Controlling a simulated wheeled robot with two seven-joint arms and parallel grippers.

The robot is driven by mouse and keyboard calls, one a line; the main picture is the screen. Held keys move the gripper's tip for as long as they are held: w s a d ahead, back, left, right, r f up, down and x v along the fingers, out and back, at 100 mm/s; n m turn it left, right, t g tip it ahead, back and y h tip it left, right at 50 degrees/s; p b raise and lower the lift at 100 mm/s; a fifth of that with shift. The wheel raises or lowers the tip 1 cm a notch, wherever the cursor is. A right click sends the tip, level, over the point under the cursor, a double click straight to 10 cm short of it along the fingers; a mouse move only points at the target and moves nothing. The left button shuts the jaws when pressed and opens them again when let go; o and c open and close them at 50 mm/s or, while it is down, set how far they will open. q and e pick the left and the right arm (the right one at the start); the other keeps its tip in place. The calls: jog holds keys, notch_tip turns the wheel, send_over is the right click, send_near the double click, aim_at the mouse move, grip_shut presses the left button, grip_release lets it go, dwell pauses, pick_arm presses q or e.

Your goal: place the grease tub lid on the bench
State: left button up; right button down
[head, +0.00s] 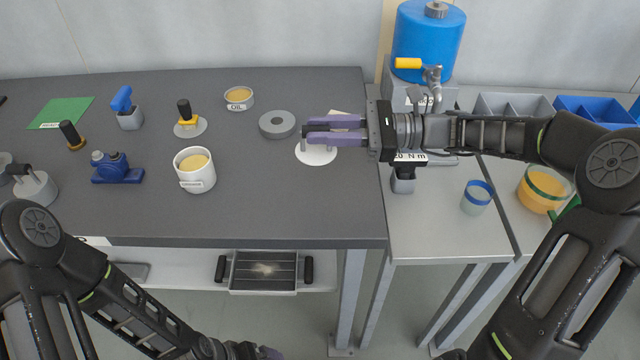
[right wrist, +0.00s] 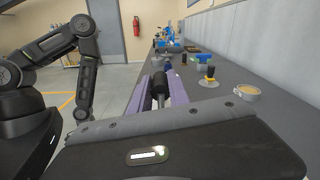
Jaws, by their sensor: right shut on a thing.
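The grease tub lid (head: 316,155) is a white disc below the purple fingers of my right gripper (head: 305,133), near the right end of the grey bench (head: 290,205). My right gripper is shut on it, and the fingers cover its upper part. I cannot tell whether the disc touches the bench top. The white grease tub (head: 196,178) stands open to the left, with yellow grease inside. Only a tip of my left gripper (head: 268,352) shows at the bottom edge.
A grey ring (head: 277,124) lies just left of the lid. The oil tin (head: 239,97) and a yellow part with a black knob (head: 186,118) stand farther left. Bare bench lies in front of the lid. A lower side table (head: 440,225) is at right.

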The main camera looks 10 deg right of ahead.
aim_at(323, 155)
jog(key=shift+w+f, duration=0.15)
jog(key=shift+f, duration=3.05)
jog(key=shift+f, duration=1.9)
jog(key=shift+f, duration=0.1)
jog(key=c, duration=1.2)
grip_release()
jog(key=shift+c, duration=0.2)
jog(key=v, duration=1.2)
